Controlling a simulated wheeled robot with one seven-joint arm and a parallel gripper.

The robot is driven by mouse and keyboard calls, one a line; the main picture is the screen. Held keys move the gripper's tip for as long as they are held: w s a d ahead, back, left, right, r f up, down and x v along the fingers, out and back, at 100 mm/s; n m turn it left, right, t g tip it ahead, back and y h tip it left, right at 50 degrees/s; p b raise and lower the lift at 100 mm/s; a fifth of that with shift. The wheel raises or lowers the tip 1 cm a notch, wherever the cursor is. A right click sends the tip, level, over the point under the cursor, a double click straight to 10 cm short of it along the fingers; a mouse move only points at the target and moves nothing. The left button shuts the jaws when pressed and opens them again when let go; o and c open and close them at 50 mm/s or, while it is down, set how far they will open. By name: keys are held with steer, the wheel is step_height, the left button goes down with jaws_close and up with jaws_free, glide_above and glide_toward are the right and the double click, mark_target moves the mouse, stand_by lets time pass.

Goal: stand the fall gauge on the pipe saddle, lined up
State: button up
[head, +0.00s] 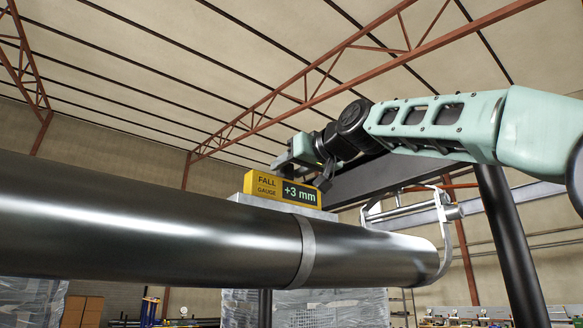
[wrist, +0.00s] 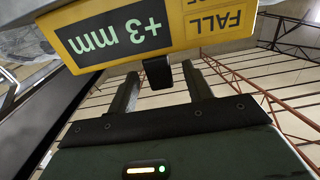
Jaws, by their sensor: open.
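The fall gauge (head: 268,186) is a yellow box with a dark display reading "+3 mm". It appears upright on the grey pipe saddle (head: 331,215) on top of the pipe, its long side looking roughly parallel to the saddle's edge. Its underside contact is hard to see. In the wrist view the gauge (wrist: 205,38) appears upside down, close ahead of my gripper (wrist: 161,70). The jaws are apart, with a black tab (wrist: 157,73) at the gauge's edge between them and a gap on each side. In the head view my gripper (head: 322,183) is at the gauge's right end.
The large dark steel pipe (head: 150,225) crosses the view, with a band (head: 307,250) around it below the saddle. A pale curved hoop (head: 440,225) surrounds its right end. A black post (head: 510,250) stands at right. Wrapped pallets (head: 335,308) stand behind.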

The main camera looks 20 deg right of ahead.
steer(key=shift+b+v, duration=0.9)
steer(key=shift+v, duration=0.3)
steer(key=b+v, duration=0.3)
steer(key=v, duration=0.3)
steer(key=shift+s, duration=0.25)
steer(key=shift+d, duration=0.1)
